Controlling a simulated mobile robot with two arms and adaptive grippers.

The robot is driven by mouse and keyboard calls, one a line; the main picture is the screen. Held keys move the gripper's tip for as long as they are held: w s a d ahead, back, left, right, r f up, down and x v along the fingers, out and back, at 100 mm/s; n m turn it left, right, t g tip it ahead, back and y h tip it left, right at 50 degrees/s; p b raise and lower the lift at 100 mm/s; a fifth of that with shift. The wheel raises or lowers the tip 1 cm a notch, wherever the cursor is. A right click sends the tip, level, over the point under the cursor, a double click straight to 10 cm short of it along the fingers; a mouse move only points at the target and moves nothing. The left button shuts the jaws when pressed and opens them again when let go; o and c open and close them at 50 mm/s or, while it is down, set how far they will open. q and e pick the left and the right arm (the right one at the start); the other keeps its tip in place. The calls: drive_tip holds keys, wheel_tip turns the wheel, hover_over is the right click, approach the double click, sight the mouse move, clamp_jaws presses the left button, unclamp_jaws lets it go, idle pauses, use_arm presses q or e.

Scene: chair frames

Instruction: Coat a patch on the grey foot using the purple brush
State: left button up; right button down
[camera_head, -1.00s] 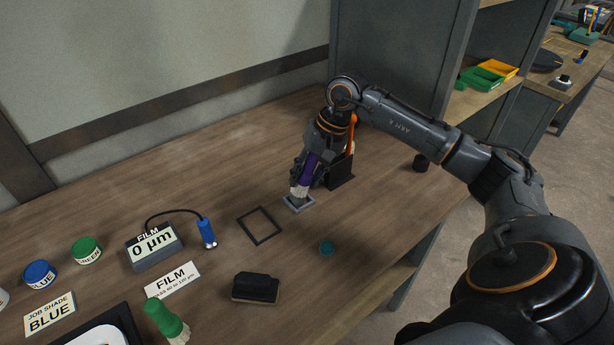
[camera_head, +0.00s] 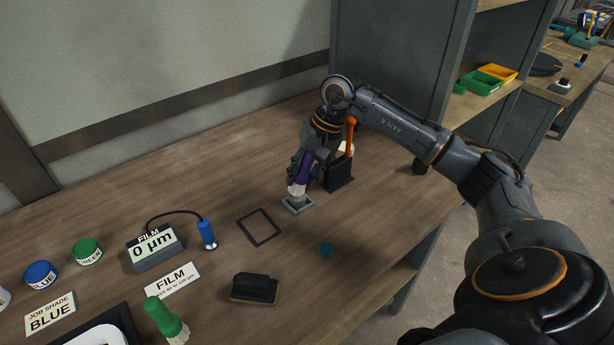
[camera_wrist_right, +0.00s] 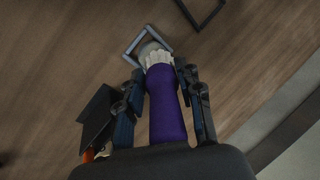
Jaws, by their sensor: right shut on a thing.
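My right gripper (camera_head: 302,172) is shut on the purple brush (camera_head: 303,166), whose pale bristles (camera_head: 297,189) point down. My left gripper is not in view.
A dark holder (camera_head: 340,177) with an orange-handled brush (camera_head: 350,135) stands right beside my right gripper. A black square frame (camera_head: 259,227), a teal disc (camera_head: 327,250), a dark block (camera_head: 254,288) and the film gauge reading 0 µm (camera_head: 153,247) lie nearer. Bare bench lies at the back left.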

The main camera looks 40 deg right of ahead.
drive_tip(key=shift+w+r, duration=0.15)
drive_tip(key=shift+w, duration=0.1)
drive_tip(key=shift+w+d+r+p, duration=0.1)
drive_tip(key=shift+w+r+p, duration=0.05)
drive_tip(key=shift+r+p, duration=0.4)
drive_tip(key=shift+w+a+r+p, duration=0.15)
drive_tip(key=shift+w+r+p, duration=0.2)
drive_tip(key=shift+r, duration=0.25)
drive_tip(key=shift+w+a+r+p, duration=0.1)
drive_tip(key=shift+w+r+p, duration=0.2)
drive_tip(key=shift+r, duration=0.65)
drive_tip(key=shift+s+r+p, duration=0.15)
drive_tip(key=shift+r+p, duration=0.25)
drive_tip(key=shift+r, duration=0.05)
drive_tip(key=shift+s+d+r, duration=0.1)
drive_tip(key=shift+s+r, duration=0.1)
drive_tip(key=shift+s, duration=0.1)
